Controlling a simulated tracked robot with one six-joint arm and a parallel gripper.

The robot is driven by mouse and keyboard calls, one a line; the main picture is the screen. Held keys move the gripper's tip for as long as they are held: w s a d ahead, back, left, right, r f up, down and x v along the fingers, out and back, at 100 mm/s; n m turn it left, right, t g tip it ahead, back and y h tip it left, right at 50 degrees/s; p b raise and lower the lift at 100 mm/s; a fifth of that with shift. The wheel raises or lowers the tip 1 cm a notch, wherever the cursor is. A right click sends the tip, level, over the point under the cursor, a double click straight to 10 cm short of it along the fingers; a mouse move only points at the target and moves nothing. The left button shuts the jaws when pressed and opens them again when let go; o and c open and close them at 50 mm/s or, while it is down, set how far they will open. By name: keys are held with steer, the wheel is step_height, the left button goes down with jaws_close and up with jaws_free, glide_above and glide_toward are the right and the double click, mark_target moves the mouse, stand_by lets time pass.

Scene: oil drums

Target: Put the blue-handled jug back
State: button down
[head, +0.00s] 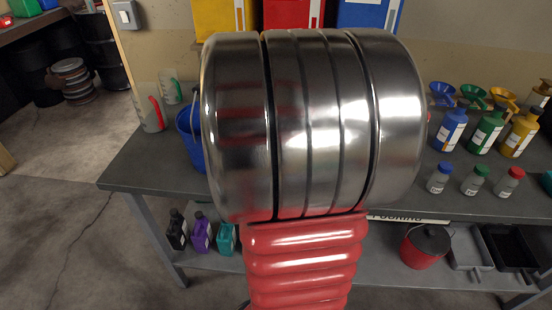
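I cannot make out a blue-handled jug in the head view. Two clear jugs stand at the left end of the grey workbench (140,178). One jug has a red handle (157,112), and the jug behind it has a green handle (178,90). A blue container (188,139) stands to their right, mostly hidden behind my arm's large metal section. My gripper is not in view.
My arm blocks the bench's middle. Yellow (219,17), red (291,13) and blue (366,14) bins are behind it. Bottles and funnels (474,97) stand at right. A red pot (424,247) and small jugs (202,232) sit on the lower shelf.

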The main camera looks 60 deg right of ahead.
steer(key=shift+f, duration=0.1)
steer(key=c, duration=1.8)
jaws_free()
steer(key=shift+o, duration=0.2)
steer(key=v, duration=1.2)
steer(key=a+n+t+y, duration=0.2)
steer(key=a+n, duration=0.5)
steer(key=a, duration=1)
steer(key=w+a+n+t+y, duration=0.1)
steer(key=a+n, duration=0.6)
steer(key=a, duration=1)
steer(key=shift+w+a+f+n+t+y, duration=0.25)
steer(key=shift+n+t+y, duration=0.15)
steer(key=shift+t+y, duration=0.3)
